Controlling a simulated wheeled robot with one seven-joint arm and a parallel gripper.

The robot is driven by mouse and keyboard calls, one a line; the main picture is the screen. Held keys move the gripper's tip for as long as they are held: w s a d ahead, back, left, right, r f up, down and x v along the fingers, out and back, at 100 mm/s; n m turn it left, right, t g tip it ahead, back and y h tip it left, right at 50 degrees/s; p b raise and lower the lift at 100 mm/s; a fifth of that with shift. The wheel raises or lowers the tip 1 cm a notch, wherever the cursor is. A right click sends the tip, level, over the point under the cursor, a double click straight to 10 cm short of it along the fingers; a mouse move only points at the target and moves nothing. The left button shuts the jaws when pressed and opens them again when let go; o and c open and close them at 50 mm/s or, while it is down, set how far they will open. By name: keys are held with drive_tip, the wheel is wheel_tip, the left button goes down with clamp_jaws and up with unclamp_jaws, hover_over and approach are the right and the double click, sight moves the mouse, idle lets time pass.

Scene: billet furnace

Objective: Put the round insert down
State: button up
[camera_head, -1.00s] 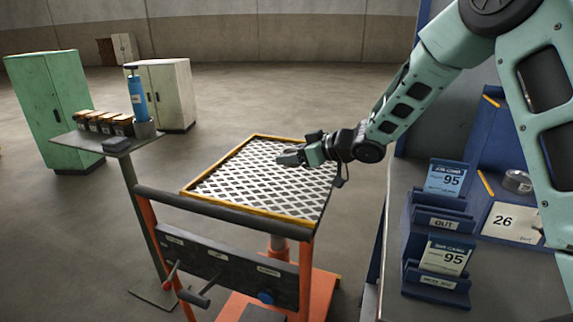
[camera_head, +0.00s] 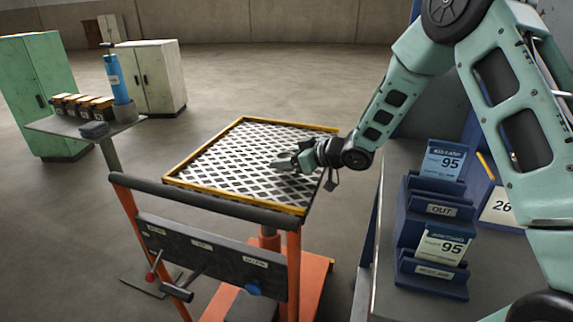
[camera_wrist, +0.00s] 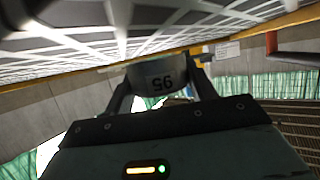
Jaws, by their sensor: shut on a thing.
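My gripper (camera_head: 284,163) is over the right part of a lattice-topped lift table (camera_head: 215,165) with a yellow rim. The lattice top (camera_wrist: 80,40) fills the upper part of the wrist view, close to the insert. I cannot tell whether the insert touches it. In the head view the insert is too small to make out clearly.
A bench on the right has blue card holders (camera_head: 438,213) marked OUT, with cards reading 95. On the left, a small stand (camera_head: 75,128) bears several dark boxes and a blue bottle (camera_head: 116,80). The rest of the lattice top looks clear.

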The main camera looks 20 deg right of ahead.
drive_tip(key=shift+f, duration=0.8)
drive_tip(key=shift+f, duration=0.2)
drive_tip(key=o, duration=1.5)
drive_tip(key=shift+r, duration=0.15)
drive_tip(key=p+v, duration=0.2)
drive_tip(key=v, duration=0.4)
drive_tip(key=shift+r+p, duration=0.15)
drive_tip(key=shift+p, duration=0.2)
drive_tip(key=shift+s+d+r, duration=0.1)
drive_tip(key=shift+s+d, duration=0.35)
drive_tip(key=shift+s, duration=0.1)
